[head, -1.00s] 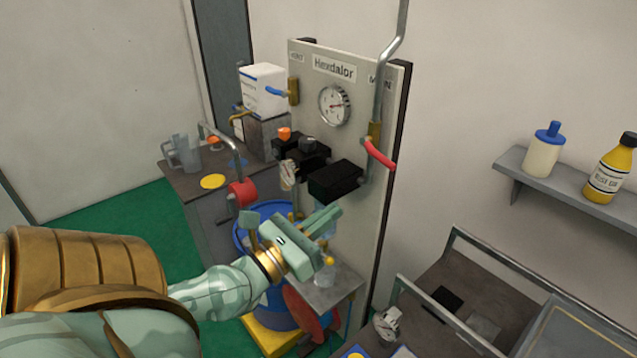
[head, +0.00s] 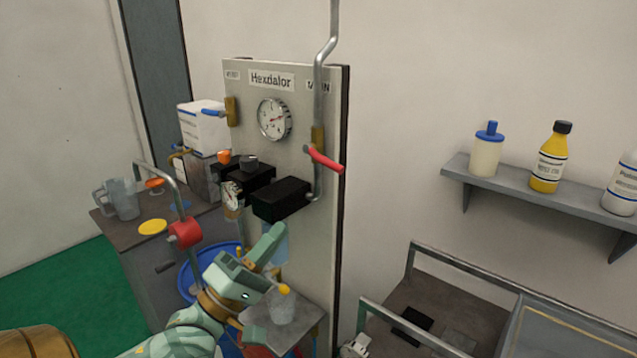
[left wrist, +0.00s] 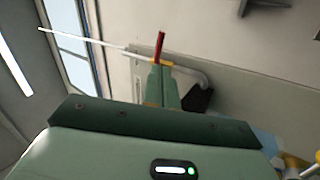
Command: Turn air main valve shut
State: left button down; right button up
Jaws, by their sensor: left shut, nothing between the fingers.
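The air main valve is a brass body (head: 318,138) on the grey pipe under the "MAIN" label, with a red lever (head: 327,160) angled across the pipe, sloping down to the right past the panel edge. My left gripper (head: 272,238) is below and left of the lever, in front of the panel's lower part, apart from the lever. Its fingers are shut and empty, pointing up. In the left wrist view the shut fingers (left wrist: 160,88) point up toward the red lever (left wrist: 160,46), which shows just beyond their tips. My right gripper is not in view.
The panel (head: 290,180) carries a gauge (head: 274,119), black boxes (head: 282,199) and a blue lever (head: 213,112) at left. A small stand with a yellow-topped clear bottle (head: 284,305) is beside my gripper. A shelf (head: 560,205) and a railed cart (head: 440,300) are at right.

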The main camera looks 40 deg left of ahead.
pick_arm(q)
jog(key=p, duration=0.3)
send_near(330, 168)
jog(key=shift+y, duration=0.3)
jog(key=x, duration=0.5)
jog(key=shift+w+d+r, duration=0.1)
jog(key=shift+w, duration=0.05)
jog(key=shift+w+d+r+p, duration=0.15)
jog(key=shift+w+r+p, duration=0.15)
jog(key=shift+w, duration=0.4)
jog(key=n+y+p, duration=0.2)
jog(key=n+p, duration=0.1)
jog(key=r+n+y+p, duration=0.1)
jog(key=shift+d+r+n+t+p, duration=0.15)
jog(key=shift+d+n+t+p, duration=0.15)
jog(key=shift+n+t+p, duration=0.1)
